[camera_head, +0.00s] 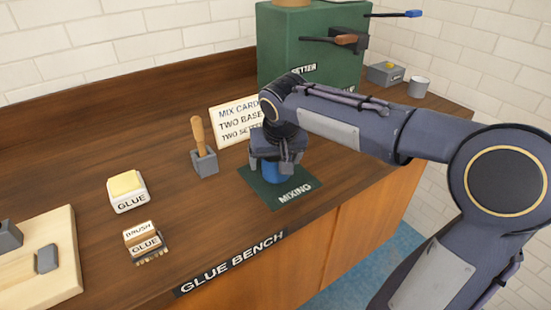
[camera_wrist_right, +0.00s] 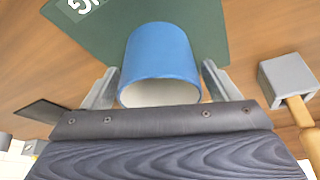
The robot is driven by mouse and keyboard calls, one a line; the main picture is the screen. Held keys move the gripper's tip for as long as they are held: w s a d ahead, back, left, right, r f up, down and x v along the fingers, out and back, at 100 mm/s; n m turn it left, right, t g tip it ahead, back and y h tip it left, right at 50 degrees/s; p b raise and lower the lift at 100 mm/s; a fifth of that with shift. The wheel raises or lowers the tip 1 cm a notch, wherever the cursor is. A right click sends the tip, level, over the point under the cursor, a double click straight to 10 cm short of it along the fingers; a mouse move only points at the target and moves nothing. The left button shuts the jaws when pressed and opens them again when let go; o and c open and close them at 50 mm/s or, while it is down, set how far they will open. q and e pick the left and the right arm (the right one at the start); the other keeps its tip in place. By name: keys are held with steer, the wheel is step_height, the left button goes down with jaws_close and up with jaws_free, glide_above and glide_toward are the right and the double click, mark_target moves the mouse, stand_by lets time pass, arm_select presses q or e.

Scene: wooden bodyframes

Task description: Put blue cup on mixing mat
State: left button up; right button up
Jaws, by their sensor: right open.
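The blue cup (camera_head: 274,173) is on the green mixing mat (camera_head: 295,195), upright as far as I can see, mostly hidden by my right gripper in the head view. In the right wrist view the cup (camera_wrist_right: 161,60) is over the mat (camera_wrist_right: 208,22), between the two fingers. My right gripper (camera_head: 277,165) is above and around the cup with its fingers apart. In the right wrist view a gap shows between each finger of the right gripper (camera_wrist_right: 160,88) and the cup's sides. My left gripper is not in view.
A wooden-handled tool in a grey block (camera_head: 204,160) and a mix card (camera_head: 232,118) stand beside the mat. A glue tub (camera_head: 127,192) and brush (camera_head: 145,240) are at left. A green setter box (camera_head: 315,45) stands behind. Bare bench (camera_head: 80,130) lies at left.

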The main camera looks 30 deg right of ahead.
steer(key=p+v, duration=0.2)
steer(key=v, duration=0.9)
steer(key=s+a+f+n+y, duration=0.1)
steer(key=s+a+f+y, duration=0.1)
steer(key=s+f, duration=0.5)
steer(key=s+a+f+t+y, duration=0.1)
steer(key=s+a+f+y, duration=0.2)
steer(key=s+f, duration=0.5)
steer(key=s+a, duration=0.1)
steer(key=s, duration=0.3)
steer(key=shift+f+n, duration=0.2)
steer(key=shift+n, duration=0.2)
steer(key=shift+a+r, duration=0.1)
steer(key=shift+r, duration=0.05)
step_height(320, 180, up, 9)
steer(key=p, duration=0.9)
steer(key=shift+r+p, duration=0.2)
steer(key=shift+p, duration=0.1)
